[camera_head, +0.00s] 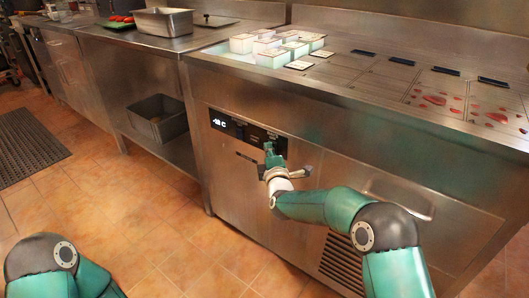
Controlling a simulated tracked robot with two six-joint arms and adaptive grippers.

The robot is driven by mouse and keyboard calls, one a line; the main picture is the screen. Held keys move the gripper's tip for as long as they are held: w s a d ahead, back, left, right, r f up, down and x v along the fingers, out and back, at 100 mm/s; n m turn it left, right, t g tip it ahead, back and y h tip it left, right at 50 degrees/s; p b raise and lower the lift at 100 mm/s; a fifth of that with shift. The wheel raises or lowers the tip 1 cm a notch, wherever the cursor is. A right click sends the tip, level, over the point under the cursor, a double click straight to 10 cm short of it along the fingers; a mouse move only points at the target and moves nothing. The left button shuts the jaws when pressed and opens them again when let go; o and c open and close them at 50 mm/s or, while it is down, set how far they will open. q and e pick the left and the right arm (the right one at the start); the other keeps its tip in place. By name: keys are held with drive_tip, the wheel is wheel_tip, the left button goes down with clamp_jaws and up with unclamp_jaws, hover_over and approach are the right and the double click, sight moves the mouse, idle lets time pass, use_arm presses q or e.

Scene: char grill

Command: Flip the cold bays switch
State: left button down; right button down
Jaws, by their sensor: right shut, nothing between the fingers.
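A black control panel (228,124) with a lit temperature display is set in the steel front of the refrigerated counter (215,165). Small switch-like parts show on the panel, too small to read their labels or positions. My right gripper (270,147) is shut and empty at the panel's right end. It covers part of that end, and I cannot tell whether its tip touches a switch. My left gripper is out of view; only part of my left arm shows at the lower left.
White containers (270,46) stand on the counter top, and red food pieces lie at its right. A handle (400,197) sticks out from the front. A grey bin (158,118) sits on the lower shelf at left. The tiled floor in front is clear.

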drive_tip(key=shift+s, duration=0.3)
drive_tip(key=s+a+r+p, duration=0.1)
drive_tip(key=s, duration=1.1)
drive_tip(key=shift+s+a+r+p, duration=0.15)
drive_tip(key=shift+a+p, duration=0.25)
